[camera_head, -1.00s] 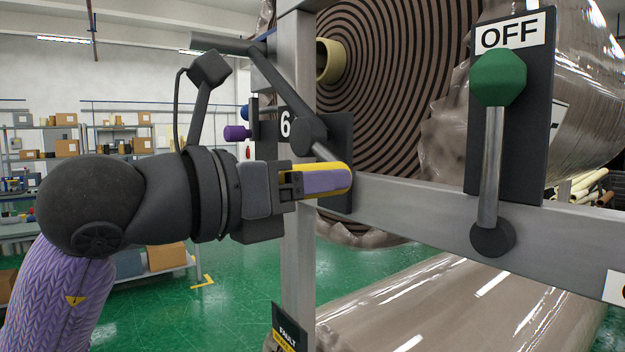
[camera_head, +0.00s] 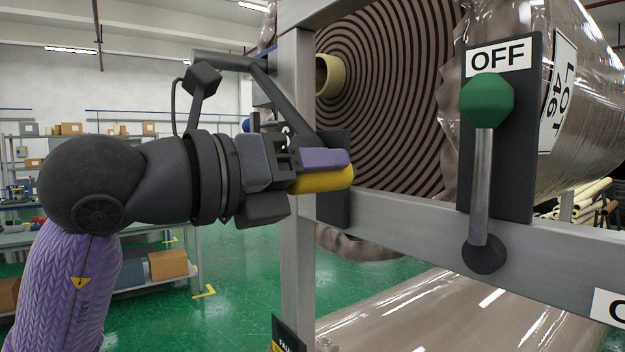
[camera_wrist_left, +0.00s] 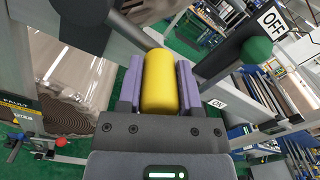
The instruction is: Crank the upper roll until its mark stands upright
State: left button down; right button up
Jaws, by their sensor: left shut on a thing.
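The upper roll (camera_head: 395,95) shows its dark spiral end and pale core behind the steel frame in the head view. A white label reading LOT 46 (camera_head: 562,92) is on its wrapped side; its lettering runs sideways, and the OFF panel partly covers it. My left gripper (camera_head: 322,172) is shut on a yellow grip (camera_head: 328,180) in front of the frame post. In the left wrist view the yellow grip (camera_wrist_left: 160,82) lies between the violet fingers. The rest of the crank is partly hidden by my wrist. My right gripper is out of view.
A green-knobbed lever (camera_head: 487,98) stands upright on a dark panel marked OFF (camera_head: 498,60), right of my gripper. A steel post (camera_head: 297,230) and crossbar (camera_head: 400,215) are close. A lower wrapped roll (camera_head: 430,315) lies below. Shelves (camera_head: 60,150) stand far left.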

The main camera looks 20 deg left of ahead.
pick_arm(q)
jog(key=shift+d+r+n, duration=0.15)
jog(key=shift+r+n, duration=0.2)
jog(key=shift+n, duration=0.15)
jog(key=shift+r, duration=0.2)
jog(key=shift+s+r, duration=0.1)
jog(key=shift+r, duration=0.15)
jog(key=c, duration=0.6)
grip_release()
jog(key=o, duration=0.3)
jog(key=shift+s, duration=0.15)
jog(key=shift+o, duration=0.2)
